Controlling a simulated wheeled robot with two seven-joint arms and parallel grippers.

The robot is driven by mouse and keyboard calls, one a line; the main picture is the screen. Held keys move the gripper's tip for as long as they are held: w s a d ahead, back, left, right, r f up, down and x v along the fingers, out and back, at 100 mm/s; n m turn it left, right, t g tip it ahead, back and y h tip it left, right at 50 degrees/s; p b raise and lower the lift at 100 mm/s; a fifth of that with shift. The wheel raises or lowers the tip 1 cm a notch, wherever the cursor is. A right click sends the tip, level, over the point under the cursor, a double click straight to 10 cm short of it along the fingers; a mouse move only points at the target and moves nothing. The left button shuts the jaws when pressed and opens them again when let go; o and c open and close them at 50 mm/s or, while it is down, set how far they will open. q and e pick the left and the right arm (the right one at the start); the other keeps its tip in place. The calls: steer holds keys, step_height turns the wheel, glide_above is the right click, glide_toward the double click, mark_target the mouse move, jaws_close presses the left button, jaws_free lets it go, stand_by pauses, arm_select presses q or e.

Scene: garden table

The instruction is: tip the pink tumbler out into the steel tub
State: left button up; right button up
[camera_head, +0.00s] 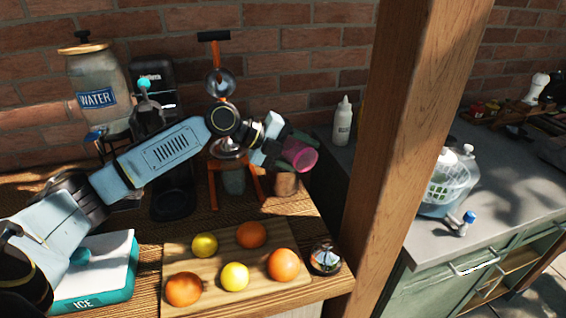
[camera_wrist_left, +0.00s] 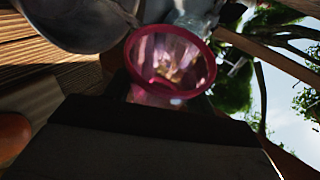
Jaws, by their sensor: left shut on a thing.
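The pink tumbler (camera_head: 300,154) is held up in the air at the end of my left arm, tilted, beside the wooden post. My left gripper (camera_head: 275,147) is shut on it. In the left wrist view the tumbler's pink rim (camera_wrist_left: 170,62) faces the camera, and yellowish bits show inside it. I cannot make out a steel tub for certain. A small shiny round metal thing (camera_head: 326,258) stands at the table's right front corner, below the tumbler; I cannot tell whether it is the tub. My right gripper is not in view.
A board (camera_head: 211,268) with oranges and lemons lies in front. An orange juice press (camera_head: 213,180) stands behind my arm, and a brown cup (camera_head: 286,184) is below the tumbler. A thick wooden post (camera_head: 395,130) rises at the right. An ice box (camera_head: 105,275) is at the left.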

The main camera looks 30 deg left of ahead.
arm_select(q)
steer(key=shift+r+n+h+b, duration=0.2)
steer(key=shift+n+h+b, duration=0.1)
steer(key=shift+b, duration=0.15)
